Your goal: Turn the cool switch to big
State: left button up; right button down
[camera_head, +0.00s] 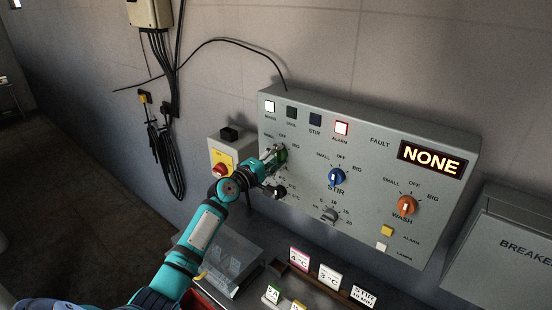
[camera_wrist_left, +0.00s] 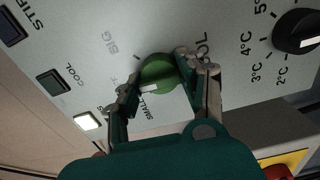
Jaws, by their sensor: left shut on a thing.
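The cool switch is a round green knob (camera_wrist_left: 158,73) on the grey control panel (camera_head: 375,165). It also shows in the head view (camera_head: 283,152), partly behind my gripper. My left gripper (camera_wrist_left: 152,80) is shut on the knob, one finger at each side. It shows at the panel's left end in the head view (camera_head: 274,158). The knob's white mark lies on the side towards the SMALL label. The BIG label is readable at the upper left of the knob in the wrist view. The cool lamp (camera_wrist_left: 54,82) is dark. My right gripper is not in view.
A black temperature knob (camera_wrist_left: 297,32) sits close beside the cool switch. The blue stir knob (camera_head: 336,177) and orange wash knob (camera_head: 407,206) are further right. A red stop button (camera_head: 220,170) is left of the panel. The display (camera_head: 431,160) reads NONE. Signs (camera_head: 329,277) stand below.

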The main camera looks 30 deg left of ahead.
pick_arm(q)
jog(key=m+b, duration=0.2)
jog(key=m, duration=0.1)
jog(key=m+b, duration=0.1)
jog(key=b, duration=0.1)
jog(key=shift+f, duration=0.25)
jog(key=m+b, duration=0.2)
jog(key=m, duration=0.1)
jog(key=shift+m, duration=0.3)
jog(key=shift+r+m+b, duration=0.1)
jog(key=shift+m+b, duration=0.5)
jog(key=shift+m, duration=0.5)
jog(key=o, duration=1.2)
jog(key=shift+r, duration=0.1)
jog(key=shift+c, duration=0.2)
jog(key=shift+s, duration=0.1)
jog(key=s, duration=1.2)
jog(key=shift+a, duration=0.45)
jog(key=shift+w, duration=0.1)
